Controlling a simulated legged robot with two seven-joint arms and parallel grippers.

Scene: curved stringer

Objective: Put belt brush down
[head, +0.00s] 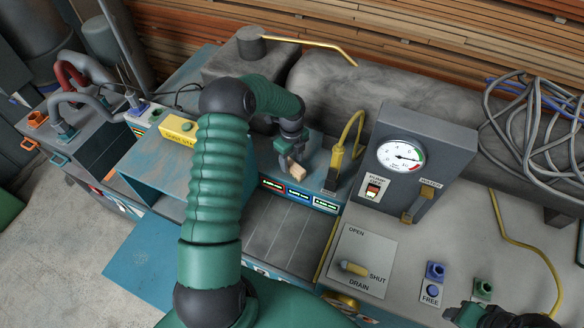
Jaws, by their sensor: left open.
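My left arm comes in from the lower left and bends over the machine. Its gripper (291,158) is open, above the ledge behind the dark belt. A small tan block (297,172), which looks like the belt brush, is right at the fingertips. I cannot tell whether it touches the fingers or rests on the ledge. The dark belt bed (285,232) lies in front of it. Part of my right gripper (468,316) shows at the lower right edge, mostly cut off, and its jaws cannot be made out.
A grey gauge box (408,165) with a pump switch stands right of the ledge. A yellow-handled lever (345,140) stands between them. The drain plate (358,262) and blue FREE knob (434,270) sit on the right counter. Looped cables (530,120) lie at the back right.

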